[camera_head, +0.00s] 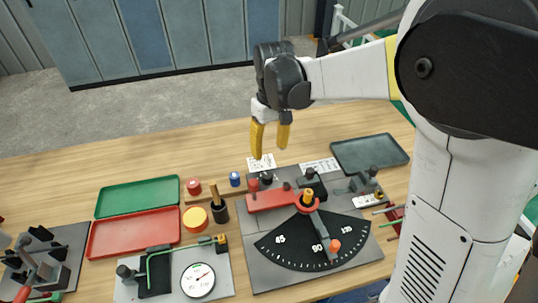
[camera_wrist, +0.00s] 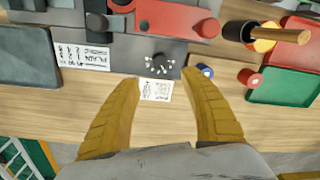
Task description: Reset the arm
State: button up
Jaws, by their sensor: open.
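My gripper (camera_head: 270,141) hangs above the back part of the workbench with its two yellow fingers pointing down. In the wrist view my gripper (camera_wrist: 163,108) is open, with nothing between the fingers; a white printed card (camera_wrist: 156,90) and a black knob (camera_wrist: 159,66) show beyond the gap, below the fingers. My white arm (camera_head: 350,73) reaches in from the right of the head view, and its large dark joint fills the upper right corner.
The wooden bench (camera_head: 60,175) carries a grey bending plate with a black angle dial (camera_head: 290,246), a green tray (camera_head: 137,196), a red tray (camera_head: 133,233), a dark tray (camera_head: 370,152) and a dial gauge (camera_head: 197,280). Grey cabinets (camera_head: 150,38) stand behind.

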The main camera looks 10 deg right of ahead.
dwell(0.4)
jog(key=s+d+r+m+t, duration=0.2)
jog(key=s+d+r+t, duration=0.1)
jog(key=s, duration=0.6)
jog(key=s+d+r+m+t, duration=0.2)
jog(key=s+d+r+t, duration=0.2)
jog(key=s, duration=0.5)
jog(key=shift+d+m, duration=0.3)
jog(key=shift+d, duration=0.75)
